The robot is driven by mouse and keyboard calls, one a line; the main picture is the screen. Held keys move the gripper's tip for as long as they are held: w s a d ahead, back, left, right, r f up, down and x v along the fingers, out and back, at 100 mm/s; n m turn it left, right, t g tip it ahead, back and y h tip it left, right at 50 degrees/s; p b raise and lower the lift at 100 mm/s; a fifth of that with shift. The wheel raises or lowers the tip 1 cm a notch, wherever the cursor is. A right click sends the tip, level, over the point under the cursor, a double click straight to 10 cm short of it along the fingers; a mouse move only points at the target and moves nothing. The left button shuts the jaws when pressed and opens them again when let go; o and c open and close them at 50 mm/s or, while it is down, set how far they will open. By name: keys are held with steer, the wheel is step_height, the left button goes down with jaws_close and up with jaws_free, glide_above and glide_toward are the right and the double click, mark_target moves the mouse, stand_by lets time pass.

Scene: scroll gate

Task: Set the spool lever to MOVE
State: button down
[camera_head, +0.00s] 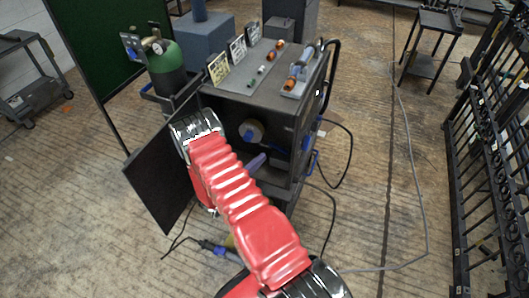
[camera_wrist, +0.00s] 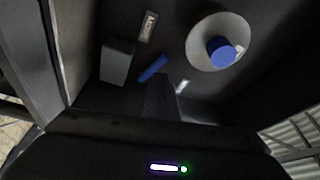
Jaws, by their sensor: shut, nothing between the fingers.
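The spool (camera_wrist: 234,54), a pale disc with a blue hub, is at the upper right of the wrist view inside a dark cabinet; it also shows in the head view (camera_head: 257,128). A short blue lever (camera_wrist: 152,69) sits left of it, slanting up to the right. A small label plate (camera_wrist: 148,27) is above the lever and another (camera_wrist: 182,86) is to its lower right; I cannot read either surely. My gripper (camera_wrist: 160,80) appears as a dark shut shape just below the lever, empty. I cannot tell whether it touches the lever. The head view hides my gripper behind my arm.
The cabinet's open door (camera_head: 158,180) hangs at the left of my arm. A grey box (camera_wrist: 117,62) is left of the lever. A green gas cylinder (camera_head: 168,70) stands left of the cabinet. Cables lie on the floor at right; a black barred gate (camera_head: 490,150) stands at far right.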

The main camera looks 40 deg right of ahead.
steer(key=a, duration=0.1)
steer(key=s+a, duration=0.1)
steer(key=a+f, duration=0.1)
steer(key=shift+s+a, duration=0.15)
steer(key=shift+s, duration=0.05)
steer(key=shift+r, duration=0.1)
stand_by(0.4)
